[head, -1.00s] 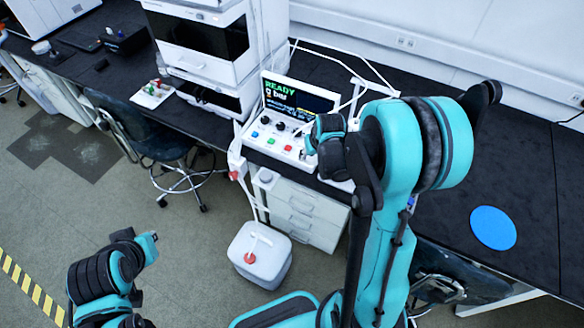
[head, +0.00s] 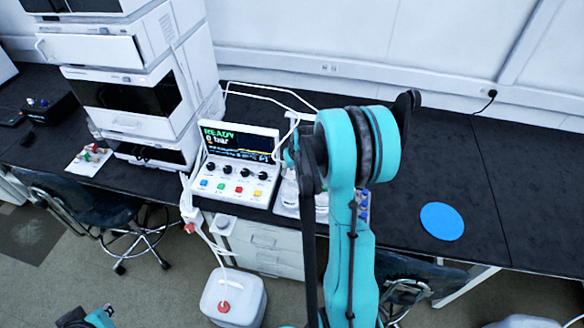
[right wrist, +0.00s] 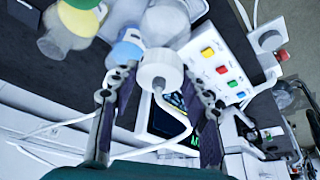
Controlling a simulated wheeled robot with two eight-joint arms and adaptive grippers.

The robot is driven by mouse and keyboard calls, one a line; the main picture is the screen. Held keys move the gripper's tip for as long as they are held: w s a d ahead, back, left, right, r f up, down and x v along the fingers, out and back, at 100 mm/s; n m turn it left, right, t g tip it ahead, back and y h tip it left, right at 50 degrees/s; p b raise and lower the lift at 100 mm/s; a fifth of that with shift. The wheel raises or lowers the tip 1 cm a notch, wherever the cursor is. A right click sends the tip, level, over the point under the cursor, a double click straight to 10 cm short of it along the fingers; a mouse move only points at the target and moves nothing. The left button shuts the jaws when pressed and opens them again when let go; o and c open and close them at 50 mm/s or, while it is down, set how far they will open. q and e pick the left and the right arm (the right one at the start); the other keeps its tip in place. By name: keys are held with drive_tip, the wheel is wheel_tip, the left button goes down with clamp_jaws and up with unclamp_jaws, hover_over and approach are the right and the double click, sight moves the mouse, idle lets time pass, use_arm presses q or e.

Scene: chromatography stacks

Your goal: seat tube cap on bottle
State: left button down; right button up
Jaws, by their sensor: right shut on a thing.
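In the right wrist view, my right gripper (right wrist: 160,80) is shut on a white round tube cap (right wrist: 160,66), with a white tube (right wrist: 184,122) running from it. A clear whitish bottle (right wrist: 165,22) lies directly beyond the cap; I cannot tell whether they touch. Beside it are a vessel with a blue part (right wrist: 126,52) and one with a yellow-green part (right wrist: 76,22). In the head view, clear glassware (head: 289,192) shows at the right of the control unit, partly hidden by my right arm, which also hides the right gripper. My left gripper is out of view; only part of its arm shows.
The control unit (head: 236,168) reads READY and 0 bar. White instrument stacks (head: 130,95) stand to its left. A white canister (head: 234,300) is on the floor. A blue disc (head: 441,221) lies on the dark bench (head: 480,160), which is mostly clear at right.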

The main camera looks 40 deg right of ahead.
sight(293, 180)
drive_tip(key=shift+f, duration=0.6)
drive_tip(key=shift+r+b, duration=0.1)
drive_tip(key=shift+b, duration=0.4)
drive_tip(key=shift+f, duration=0.2)
drive_tip(key=shift+f+b, duration=0.85)
drive_tip(key=shift+b, duration=0.1)
drive_tip(key=shift+f+b, duration=0.45)
drive_tip(key=shift+b, duration=0.05)
drive_tip(key=o, duration=1.8)
